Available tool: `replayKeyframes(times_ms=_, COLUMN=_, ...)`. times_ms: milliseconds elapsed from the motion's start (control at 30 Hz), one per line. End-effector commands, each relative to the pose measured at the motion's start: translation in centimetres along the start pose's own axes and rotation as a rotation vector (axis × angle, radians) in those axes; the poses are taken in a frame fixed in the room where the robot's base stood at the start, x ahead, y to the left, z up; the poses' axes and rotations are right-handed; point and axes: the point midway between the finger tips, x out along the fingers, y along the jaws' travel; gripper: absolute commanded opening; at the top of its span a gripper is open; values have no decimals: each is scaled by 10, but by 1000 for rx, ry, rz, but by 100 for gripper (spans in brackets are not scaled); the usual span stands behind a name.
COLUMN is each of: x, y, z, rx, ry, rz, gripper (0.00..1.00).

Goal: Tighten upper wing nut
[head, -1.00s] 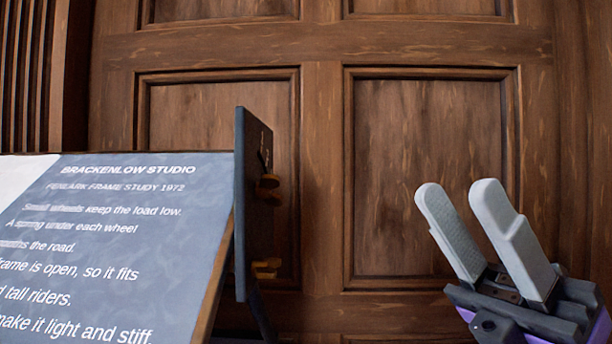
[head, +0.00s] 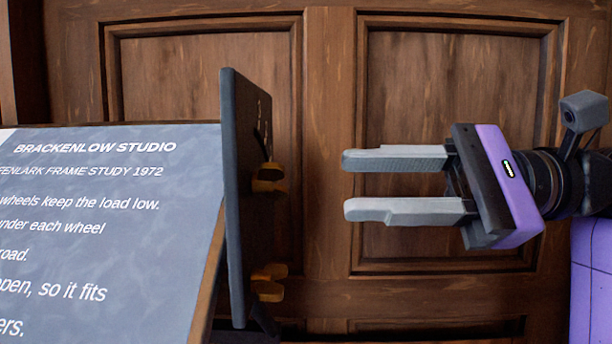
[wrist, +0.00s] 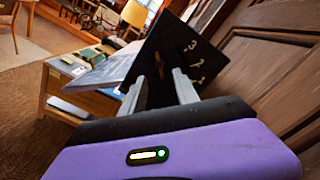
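The upper wing nut (head: 268,178) is brass-coloured and sticks out from the right face of a dark upright plate (head: 236,200) at the drafting board's side. A lower wing nut (head: 268,282) sits below it on the same plate. My gripper (head: 345,185) is to the right of the upper wing nut, at about its height. Its two grey fingers are apart, point left and hold nothing. A clear gap separates the fingertips from the nut. In the wrist view, a brass shape (wrist: 182,82) shows between the fingers against the dark plate; which nut it is cannot be told.
The tilted board (head: 110,235) carries a blue printed sheet and lies left of the plate. A panelled wooden wall (head: 330,60) stands behind. The wrist view shows white numerals on the plate and a wooden table (wrist: 42,105) with items beyond it.

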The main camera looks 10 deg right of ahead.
Motion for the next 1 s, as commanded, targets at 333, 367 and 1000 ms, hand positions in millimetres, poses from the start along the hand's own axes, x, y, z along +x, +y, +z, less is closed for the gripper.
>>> replayKeyframes(times_ms=333, x=52, y=-1, z=2, rx=5, ry=-5, rz=2, gripper=36)
replayKeyframes(times_ms=367, x=55, y=-1, z=2, rx=5, ry=-4, rz=1, gripper=36)
replayKeyframes(times_ms=1000, x=64, y=0, z=1, rx=4, ry=-3, rz=0, gripper=0)
